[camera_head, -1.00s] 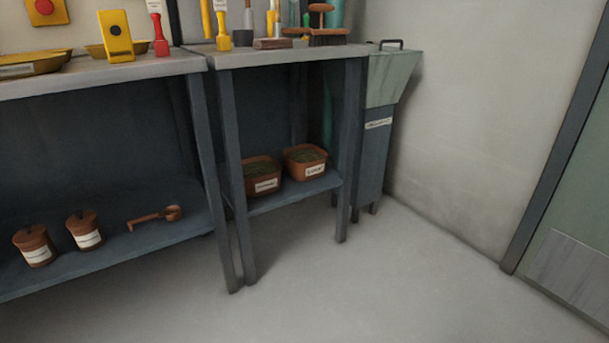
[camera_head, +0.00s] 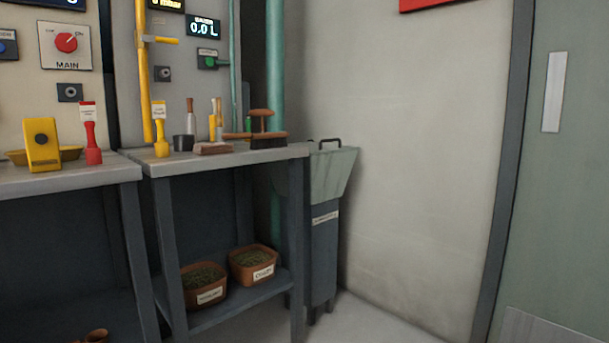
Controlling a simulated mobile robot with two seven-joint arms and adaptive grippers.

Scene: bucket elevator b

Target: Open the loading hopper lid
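The loading hopper (camera_head: 334,178) stands in the corner right of the workbench, against the pale wall. It has a grey-green flared top on a dark blue-grey body (camera_head: 323,250) with a white label. A dark handle (camera_head: 330,142) stands up at its top, on what looks like the lid. The lid surface is seen nearly edge-on, and the bench hides the hopper's left side. Neither of my grippers shows in the view.
Another bench (camera_head: 70,178) stands at left. A green door (camera_head: 565,200) is at right. Some bare floor (camera_head: 375,325) shows before the hopper.

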